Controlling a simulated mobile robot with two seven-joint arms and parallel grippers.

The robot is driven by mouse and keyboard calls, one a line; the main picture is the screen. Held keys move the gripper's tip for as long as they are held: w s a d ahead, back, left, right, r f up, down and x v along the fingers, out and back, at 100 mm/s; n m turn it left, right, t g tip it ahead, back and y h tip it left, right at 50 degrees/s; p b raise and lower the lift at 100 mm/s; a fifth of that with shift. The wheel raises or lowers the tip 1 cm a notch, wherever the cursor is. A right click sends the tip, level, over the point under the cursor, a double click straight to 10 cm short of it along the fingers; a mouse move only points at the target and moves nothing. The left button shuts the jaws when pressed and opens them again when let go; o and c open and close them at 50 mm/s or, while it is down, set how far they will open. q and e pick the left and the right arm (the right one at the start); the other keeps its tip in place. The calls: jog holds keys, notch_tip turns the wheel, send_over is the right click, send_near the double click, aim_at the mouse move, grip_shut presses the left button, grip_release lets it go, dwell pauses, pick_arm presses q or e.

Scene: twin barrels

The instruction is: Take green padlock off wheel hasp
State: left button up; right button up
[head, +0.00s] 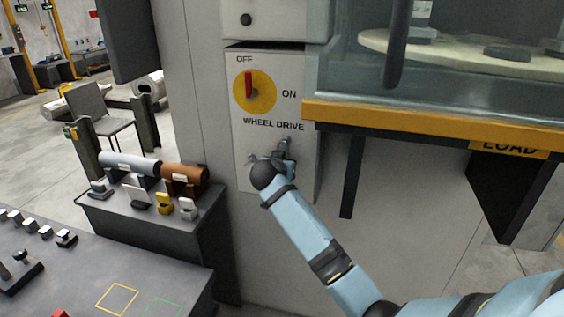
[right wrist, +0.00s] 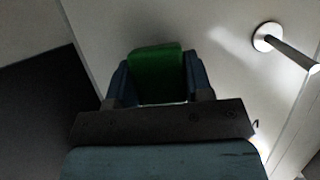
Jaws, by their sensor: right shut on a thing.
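The green padlock (right wrist: 157,74) sits between the two fingers of my right gripper (right wrist: 160,85), seen in the right wrist view; the gripper is shut on it. Its shackle does not show. A pale rod with a round base (right wrist: 268,37) stands out from the panel, to the right of the padlock and apart from its visible body. In the head view my right gripper (head: 284,156) is at the wheel drive panel (head: 254,142), below its lettering, and the padlock is hidden there. I cannot tell whether the shackle is still through the hasp. My left gripper is out of view.
The red switch handle (head: 249,84) on its yellow disc points up to OFF. A yellow-edged glass cabinet (head: 430,118) juts out at the right. A dark stand (head: 150,208) with rollers and small padlock-like blocks is at the left, beside a grey table (head: 75,275) with coloured outlines.

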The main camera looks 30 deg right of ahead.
jog(key=shift+r, duration=0.2)
jog(key=shift+s+a+p, duration=0.1)
jog(key=shift+a+p, duration=0.05)
jog(key=shift+p, duration=0.15)
jog(key=s+a+r+p, duration=0.1)
jog(key=s+a+p, duration=0.1)
jog(key=s+a, duration=0.5)
jog(key=shift+a+p, duration=0.3)
jog(key=shift+a, duration=0.2)
dwell(0.7)
jog(key=shift+w, duration=0.1)
